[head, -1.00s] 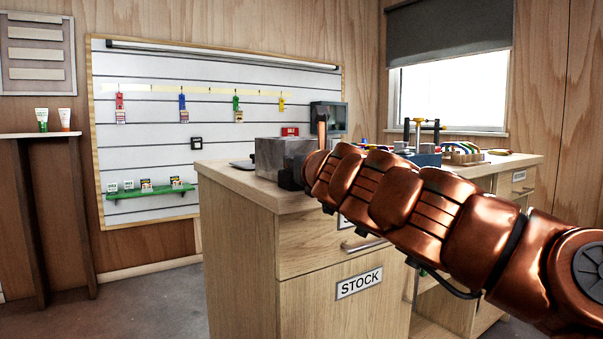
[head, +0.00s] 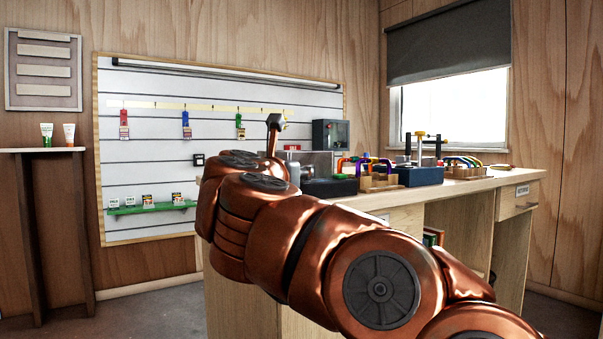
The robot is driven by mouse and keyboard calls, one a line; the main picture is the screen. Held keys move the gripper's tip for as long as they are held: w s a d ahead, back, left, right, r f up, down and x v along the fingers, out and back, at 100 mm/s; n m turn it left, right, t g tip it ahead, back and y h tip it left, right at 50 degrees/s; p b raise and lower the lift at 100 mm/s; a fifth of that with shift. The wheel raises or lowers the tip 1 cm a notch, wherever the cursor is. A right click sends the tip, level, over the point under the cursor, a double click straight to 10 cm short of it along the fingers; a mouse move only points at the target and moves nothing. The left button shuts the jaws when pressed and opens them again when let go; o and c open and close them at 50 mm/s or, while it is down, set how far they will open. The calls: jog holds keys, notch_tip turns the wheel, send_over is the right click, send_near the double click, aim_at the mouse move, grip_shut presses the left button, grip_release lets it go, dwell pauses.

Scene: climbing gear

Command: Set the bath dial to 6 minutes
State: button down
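A grey metal box (head: 321,161), which may be the bath, stands on the wooden counter and is mostly hidden behind my arm. No dial or minute marks can be made out on it. My copper arm (head: 300,250) crosses the front of the picture from lower right to the counter's left end. A copper rod with a grey tip (head: 274,128) sticks up above the arm's far end.
A dark block (head: 330,187), coloured carabiners on a wooden stand (head: 378,181) and a blue box with a clamp-like fixture (head: 420,176) stand along the counter (head: 470,188). A dark cabinet (head: 331,135) is behind. A white slatwall panel (head: 150,90) hangs on the back wall.

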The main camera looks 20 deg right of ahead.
jog(key=shift+w+a+r+m+g+h+p, duration=0.1)
jog(key=shift+a+r+m+g+h+p, duration=0.05)
jog(key=shift+m+g+h, duration=0.75)
jog(key=shift+a+r+m+g+h+p, duration=0.15)
jog(key=shift+m+g+h, duration=0.65)
jog(key=shift+h, duration=0.2)
jog(key=shift+a+f+m+g, duration=0.15)
jog(key=shift+m+g, duration=0.15)
jog(key=shift+g, duration=0.3)
jog(key=c, duration=1.2)
grip_release()
jog(key=shift+f, duration=0.1)
jog(key=shift+v, duration=3.95)
jog(key=shift+f, duration=0.15)
